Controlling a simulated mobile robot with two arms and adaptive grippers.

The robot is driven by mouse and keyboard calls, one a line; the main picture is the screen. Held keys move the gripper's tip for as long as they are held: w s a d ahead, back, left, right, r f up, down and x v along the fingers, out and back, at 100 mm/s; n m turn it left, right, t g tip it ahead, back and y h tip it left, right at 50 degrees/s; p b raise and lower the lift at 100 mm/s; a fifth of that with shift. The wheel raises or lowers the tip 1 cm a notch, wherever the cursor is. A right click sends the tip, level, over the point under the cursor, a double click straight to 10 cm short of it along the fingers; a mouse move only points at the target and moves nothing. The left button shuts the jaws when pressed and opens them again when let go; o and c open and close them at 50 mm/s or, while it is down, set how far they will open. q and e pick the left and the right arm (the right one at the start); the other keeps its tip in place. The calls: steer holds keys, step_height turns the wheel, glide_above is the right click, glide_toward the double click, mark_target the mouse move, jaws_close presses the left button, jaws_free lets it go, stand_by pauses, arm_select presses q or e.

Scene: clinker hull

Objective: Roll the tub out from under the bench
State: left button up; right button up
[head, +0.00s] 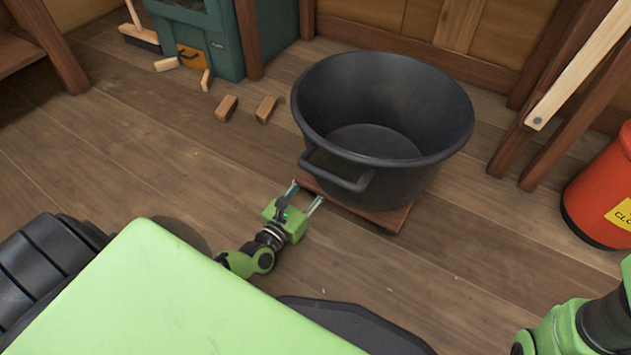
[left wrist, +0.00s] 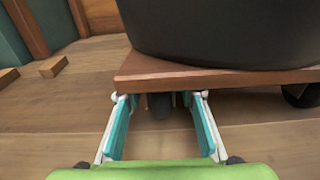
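A large black tub (head: 415,110) with a side handle stands empty on a low reddish-brown wooden dolly (head: 387,217) on the floor. The left wrist view shows the tub's lower wall (left wrist: 220,35), the dolly's edge (left wrist: 215,79) and dark castors under it. My left gripper (head: 306,192) is at the dolly's near left edge, below the handle. In the left wrist view its two teal-lined fingers (left wrist: 160,120) are apart, with a castor beyond them and nothing between them. I cannot tell whether the fingertips touch the dolly. My right gripper is out of view; only my right arm shows at lower right.
Wood blocks (head: 227,107) lie on the floor left of the tub. A green machine (head: 205,35) and a brush (head: 140,37) stand at the back left. Wooden trestle legs (head: 560,110) and a red bin (head: 604,190) are at right. Floor in front of the dolly is clear.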

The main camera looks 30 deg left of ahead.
arm_select(q)
steer(key=s, duration=1.1)
steer(key=shift+s+a, duration=0.2)
steer(key=shift+s, duration=0.15)
